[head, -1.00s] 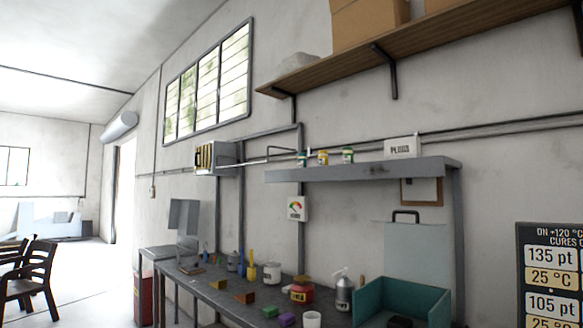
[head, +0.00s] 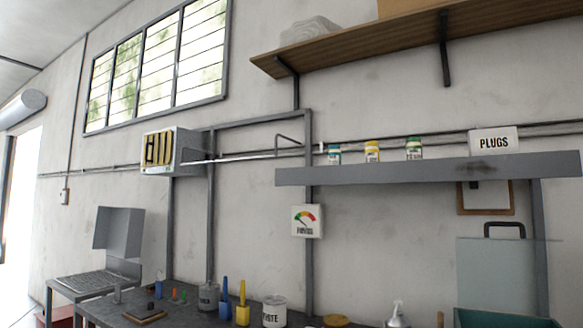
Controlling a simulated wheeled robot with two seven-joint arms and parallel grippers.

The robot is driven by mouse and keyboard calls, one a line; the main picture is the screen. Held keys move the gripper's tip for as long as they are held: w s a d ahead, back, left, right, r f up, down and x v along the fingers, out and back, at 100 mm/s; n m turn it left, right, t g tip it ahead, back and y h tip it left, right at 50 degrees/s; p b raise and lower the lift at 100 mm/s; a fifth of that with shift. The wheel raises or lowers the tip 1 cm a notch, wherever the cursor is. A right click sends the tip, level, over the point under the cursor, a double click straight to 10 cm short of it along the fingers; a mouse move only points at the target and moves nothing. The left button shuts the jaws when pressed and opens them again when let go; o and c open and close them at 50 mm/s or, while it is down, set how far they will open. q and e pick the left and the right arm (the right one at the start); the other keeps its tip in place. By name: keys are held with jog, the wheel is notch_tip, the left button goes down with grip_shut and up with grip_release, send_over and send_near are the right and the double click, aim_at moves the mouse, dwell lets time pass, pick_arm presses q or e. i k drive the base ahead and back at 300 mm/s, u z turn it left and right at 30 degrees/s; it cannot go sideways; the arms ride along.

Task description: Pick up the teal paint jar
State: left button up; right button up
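The teal paint jar (head: 334,154) stands upright on the grey wall shelf (head: 400,174), near its left end. It has a teal lid and a pale label. To its right on the same shelf stand a jar with a yellow lid (head: 372,151) and a jar with a green lid (head: 414,149). Neither of my grippers shows in the head view.
A white PLUGS sign (head: 493,141) stands farther right on the shelf. A workbench (head: 190,312) below carries a white tub (head: 274,311), a grey can (head: 208,296) and brushes. A wall-mounted box (head: 172,151) and rod are left of the shelf. A wooden shelf (head: 400,36) hangs above.

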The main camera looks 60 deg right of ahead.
aim_at(334, 152)
jog(key=i, duration=1.45)
jog(key=z, duration=2.8)
